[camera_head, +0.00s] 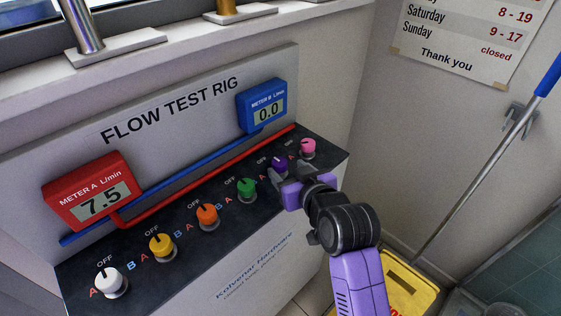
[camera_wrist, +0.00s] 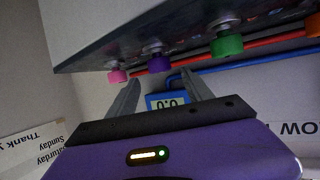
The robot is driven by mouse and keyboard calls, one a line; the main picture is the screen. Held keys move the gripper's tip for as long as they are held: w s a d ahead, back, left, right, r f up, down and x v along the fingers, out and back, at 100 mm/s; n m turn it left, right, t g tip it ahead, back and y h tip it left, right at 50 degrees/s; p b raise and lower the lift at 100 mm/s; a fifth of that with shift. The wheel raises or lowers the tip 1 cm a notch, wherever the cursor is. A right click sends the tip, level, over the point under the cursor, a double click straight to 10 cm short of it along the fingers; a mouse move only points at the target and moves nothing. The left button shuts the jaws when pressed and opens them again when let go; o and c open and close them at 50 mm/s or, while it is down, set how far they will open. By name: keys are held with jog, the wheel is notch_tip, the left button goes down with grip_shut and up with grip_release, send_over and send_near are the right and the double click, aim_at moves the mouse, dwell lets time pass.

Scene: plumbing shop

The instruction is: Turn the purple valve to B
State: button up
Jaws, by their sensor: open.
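The purple valve (camera_head: 280,164) is a round knob on the dark top of the flow test rig, between the green valve (camera_head: 246,188) and the pink valve (camera_head: 308,147). It also shows in the wrist view (camera_wrist: 159,63). My gripper (camera_head: 281,180) is open, with its fingers close to the purple valve. In the wrist view the two fingers (camera_wrist: 160,92) point toward the purple knob, one to each side of it, with nothing held. Whether they touch it is unclear. My gripper hides the letters around this valve, so its setting cannot be read.
White (camera_head: 111,283), yellow (camera_head: 162,247) and orange (camera_head: 207,216) valves line the rig to the left. The red meter A (camera_head: 93,192) reads 7.5; the blue meter B (camera_head: 262,105) reads 0.0.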

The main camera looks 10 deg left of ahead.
aim_at(280, 163)
jog(key=x, duration=0.6)
jog(key=shift+w+a, duration=0.2)
jog(key=shift+w, duration=0.05)
grip_shut()
